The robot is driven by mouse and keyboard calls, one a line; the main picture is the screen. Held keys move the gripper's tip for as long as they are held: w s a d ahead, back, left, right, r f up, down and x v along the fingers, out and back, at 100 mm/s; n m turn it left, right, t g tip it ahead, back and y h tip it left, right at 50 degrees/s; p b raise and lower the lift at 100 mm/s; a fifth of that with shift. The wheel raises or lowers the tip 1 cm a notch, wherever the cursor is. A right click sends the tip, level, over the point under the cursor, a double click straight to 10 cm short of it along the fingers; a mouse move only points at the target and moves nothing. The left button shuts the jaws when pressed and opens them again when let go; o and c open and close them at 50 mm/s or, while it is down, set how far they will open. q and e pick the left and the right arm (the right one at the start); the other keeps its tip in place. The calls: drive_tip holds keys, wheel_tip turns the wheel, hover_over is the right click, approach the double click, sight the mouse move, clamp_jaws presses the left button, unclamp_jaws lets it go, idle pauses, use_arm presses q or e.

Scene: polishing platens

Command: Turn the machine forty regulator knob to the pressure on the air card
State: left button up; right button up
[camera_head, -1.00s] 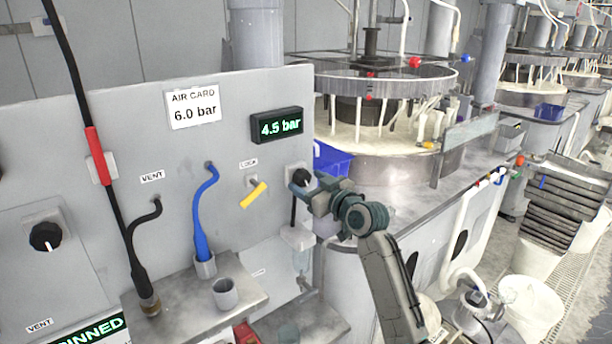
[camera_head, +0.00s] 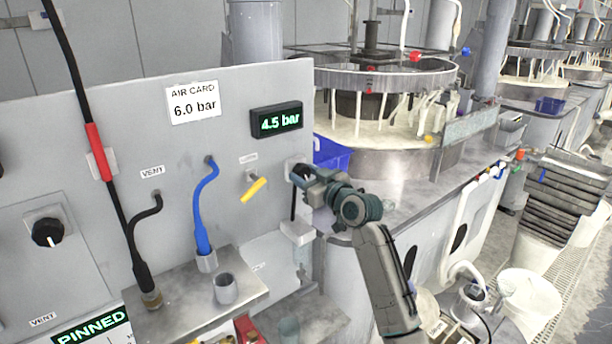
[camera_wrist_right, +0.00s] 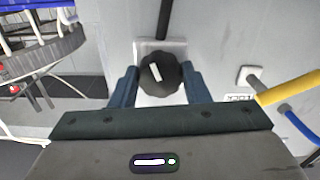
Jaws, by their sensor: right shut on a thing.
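The black regulator knob (camera_wrist_right: 165,82) with a white pointer mark sits on a pale square plate on the grey panel. In the head view the knob is mostly hidden behind my right gripper (camera_head: 303,174). In the wrist view the blue fingers of my right gripper (camera_wrist_right: 160,88) stand on either side of the knob, shut on it. The air card (camera_head: 194,105) reads 6.0 bar. The dark display (camera_head: 277,120) beside it shows 4.5 bar in green. My left gripper is not in view.
A yellow lever (camera_head: 254,189) is left of the knob, by a small label. A blue hose (camera_head: 201,205) and a black vent hose (camera_head: 136,235) run down to a metal shelf (camera_head: 185,300). Another black knob (camera_head: 47,232) is at far left. A blue bin (camera_head: 330,155) stands behind the panel edge.

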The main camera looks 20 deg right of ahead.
drive_tip(key=m+p, duration=0.1)
drive_tip(key=m, duration=0.2)
drive_tip(key=shift+r+p, duration=0.1)
drive_tip(key=shift+p, duration=0.2)
drive_tip(key=m+p, duration=0.2)
drive_tip(key=m, duration=0.2)
drive_tip(key=m+p, duration=0.2)
drive_tip(key=m, duration=0.2)
drive_tip(key=shift+p, duration=0.3)
drive_tip(key=shift+m+p, duration=0.5)
drive_tip(key=shift+m, duration=0.4)
drive_tip(key=o, duration=1)
